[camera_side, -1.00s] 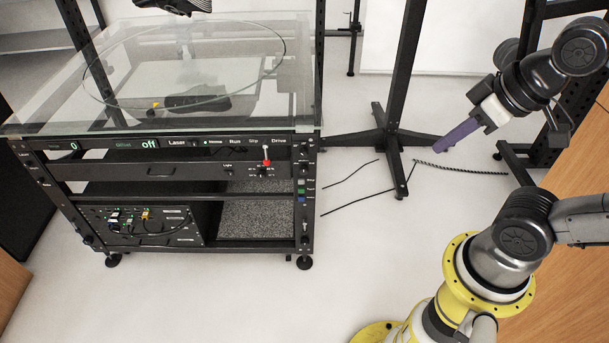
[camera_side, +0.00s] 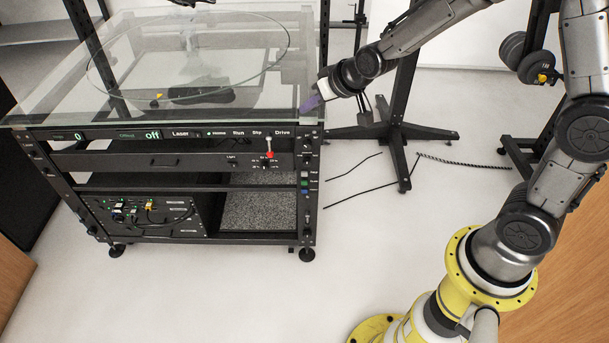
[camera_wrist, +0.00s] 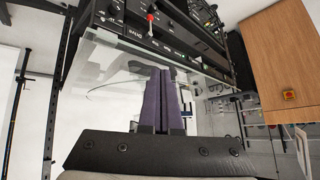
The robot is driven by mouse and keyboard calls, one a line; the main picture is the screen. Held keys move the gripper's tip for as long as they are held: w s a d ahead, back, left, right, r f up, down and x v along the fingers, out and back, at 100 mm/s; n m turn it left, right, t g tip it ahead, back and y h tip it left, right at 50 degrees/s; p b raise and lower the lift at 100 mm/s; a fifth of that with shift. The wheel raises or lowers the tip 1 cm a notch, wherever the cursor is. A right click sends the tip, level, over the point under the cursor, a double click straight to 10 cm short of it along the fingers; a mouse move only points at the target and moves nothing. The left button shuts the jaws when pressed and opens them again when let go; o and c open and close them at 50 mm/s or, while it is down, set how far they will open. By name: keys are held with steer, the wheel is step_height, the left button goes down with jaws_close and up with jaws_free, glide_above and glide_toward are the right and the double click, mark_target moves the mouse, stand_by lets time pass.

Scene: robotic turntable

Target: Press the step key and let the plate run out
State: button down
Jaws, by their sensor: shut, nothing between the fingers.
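The turntable rig's glass top (camera_side: 60,95) has a thin circular outline, apparently the plate's edge (camera_side: 289,50). Its front panel (camera_side: 150,134) shows 0 and off, with labels including Laser, Run and Drive. My gripper (camera_side: 309,104) has purple fingers, shut and empty, at the right front corner of the glass, above those keys.
A red-and-white lever (camera_side: 269,149) stands out from the front panel. A dark object (camera_side: 202,95) lies beneath the glass. A black stand (camera_side: 393,130) with cables on the floor is right of the rig. The floor in front is clear.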

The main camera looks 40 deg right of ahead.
mark_target(304, 174)
steer(key=w+f+m+t, duration=0.1)
steer(key=w+f, duration=0.3)
steer(key=f, duration=0.6)
steer(key=w+f+t, duration=0.1)
steer(key=w+f, duration=0.4)
steer(key=f, duration=0.4)
steer(key=s+d+f+t+h, duration=0.1)
steer(key=s+f, duration=0.2)
steer(key=f, duration=0.6)
steer(key=s+d+f+m+t, duration=0.1)
steer(key=s+f, duration=0.2)
steer(key=f, duration=0.7)
steer(key=shift+s+f+h, duration=0.2)
steer(key=shift+s+h, duration=0.1)
steer(key=shift+h, duration=0.1)
steer(key=shift+w+d, duration=3.05)
steer(key=shift+w, duration=0.1)
steer(key=shift+d, duration=0.1)
steer(key=shift+w+d, duration=0.2)
steer(key=shift+w, duration=0.1)
